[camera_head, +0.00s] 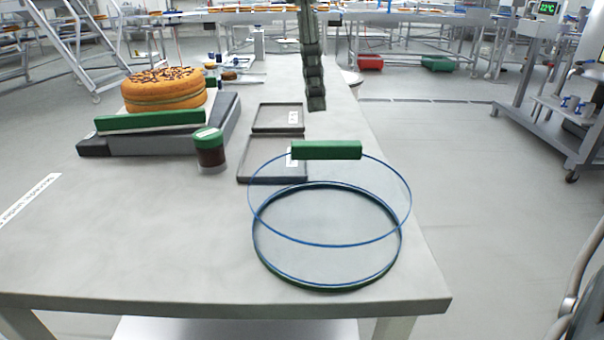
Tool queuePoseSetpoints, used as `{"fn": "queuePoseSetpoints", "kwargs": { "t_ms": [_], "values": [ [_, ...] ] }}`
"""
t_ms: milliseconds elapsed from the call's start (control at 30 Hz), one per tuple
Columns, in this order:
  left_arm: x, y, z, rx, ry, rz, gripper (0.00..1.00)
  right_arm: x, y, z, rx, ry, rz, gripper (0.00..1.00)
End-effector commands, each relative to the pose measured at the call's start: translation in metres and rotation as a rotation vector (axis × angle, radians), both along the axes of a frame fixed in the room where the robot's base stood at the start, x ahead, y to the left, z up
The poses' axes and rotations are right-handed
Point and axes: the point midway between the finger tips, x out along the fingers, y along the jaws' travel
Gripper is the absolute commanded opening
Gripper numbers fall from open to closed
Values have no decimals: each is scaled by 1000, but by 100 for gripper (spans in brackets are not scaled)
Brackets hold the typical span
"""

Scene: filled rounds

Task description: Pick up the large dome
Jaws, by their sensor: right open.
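The large dome (408,212) is a clear round cover with blue rims. It stands upright near the front right of the grey table (130,245), over a dark green ring-shaped base (330,288). Its green bar handle (327,150) is on top. My right gripper (316,104) reaches down from the top of the picture, open and empty, seen nearly edge-on. It appears above and apart from the handle; the exact gap in depth is hard to tell. My left gripper is not in view.
Two shallow dark trays (243,171) lie behind the dome. A brown jar with a green lid (209,152) stands left of them. Further left, a filled round cake (163,90) sits on a dark grey device (150,141) behind a green bar (150,121). The front left table is clear.

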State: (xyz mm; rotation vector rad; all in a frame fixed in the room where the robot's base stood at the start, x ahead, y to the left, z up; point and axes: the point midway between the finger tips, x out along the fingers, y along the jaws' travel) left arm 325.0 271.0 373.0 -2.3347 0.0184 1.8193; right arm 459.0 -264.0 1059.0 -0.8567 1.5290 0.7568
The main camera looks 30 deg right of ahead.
Motion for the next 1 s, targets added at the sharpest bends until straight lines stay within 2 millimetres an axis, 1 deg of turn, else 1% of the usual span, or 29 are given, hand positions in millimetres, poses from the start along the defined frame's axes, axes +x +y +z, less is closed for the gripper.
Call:
{"fn": "queuePoseSetpoints", "kwargs": {
  "t_ms": [100,200,367,433,533,633,833,900,1000],
  "values": [
    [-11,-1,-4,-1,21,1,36,-2,-2,-14,1,4,1,41],
    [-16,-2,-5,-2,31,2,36,-4,-3,-25,0,5,1,41],
    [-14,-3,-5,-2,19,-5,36,-11,-6,-46,2,5,1,41],
    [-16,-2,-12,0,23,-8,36,-14,-8,-57,2,6,0,41],
    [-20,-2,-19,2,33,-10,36,-14,-9,-68,2,3,0,41],
    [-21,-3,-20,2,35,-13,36,-14,-9,-72,2,1,0,41],
    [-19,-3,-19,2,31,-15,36,-14,-9,-73,2,1,-1,41],
    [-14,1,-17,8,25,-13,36,-14,-9,-73,1,0,-1,41],
    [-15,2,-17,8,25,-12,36,-14,-9,-73,1,0,-1,41]
  ]
}}
